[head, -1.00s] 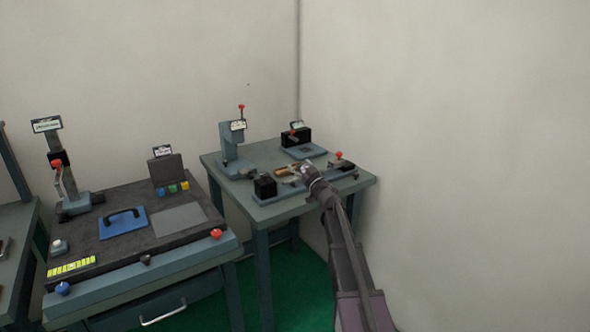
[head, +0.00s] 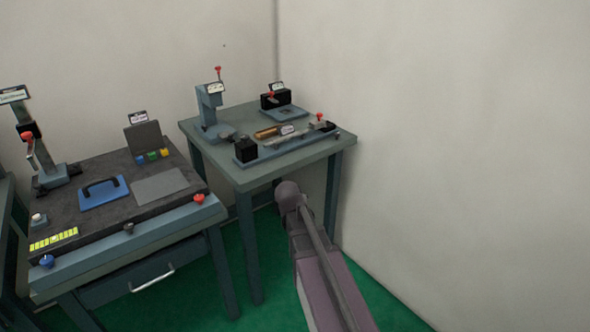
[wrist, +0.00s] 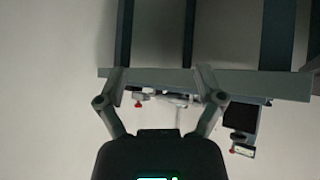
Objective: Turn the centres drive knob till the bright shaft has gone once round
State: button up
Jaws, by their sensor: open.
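The centres fixture (head: 290,150) is a long blue-grey base on the right table, with a black block (head: 246,150) at its left end and a smaller dark block (head: 328,126) at its right end. A red knob (head: 319,116) stands at the right end. A greyish bar lies between the blocks; it is too small to tell whether it is the bright shaft. I cannot tell which part is the drive knob. My gripper (wrist: 162,72) is open and empty in the wrist view, below the table edge in that picture. In the head view its fingers are hidden behind my wrist.
The right table's edge (wrist: 270,84) crosses the wrist view. A brass-coloured piece (head: 270,131) lies behind the fixture. A small press (head: 210,108) and a black labelled box (head: 275,101) stand further back. Another bench (head: 150,240) is at left; a wall closes the right.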

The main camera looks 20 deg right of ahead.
jog(key=s+a+f+n+g+y, duration=0.1)
jog(key=s+a+f+g, duration=0.1)
jog(key=s, duration=0.5)
jog(key=s+a+f+n+g+y, duration=0.1)
jog(key=s+a+f+g, duration=0.1)
jog(key=s+a, duration=0.3)
jog(key=s+a+f+n+g+y, duration=0.1)
jog(key=s+a+g, duration=0.3)
jog(key=s, duration=0.4)
jog(key=shift+s+f+n+y, duration=0.3)
jog(key=shift+s+f+y, duration=0.15)
jog(key=shift+y, duration=0.15)
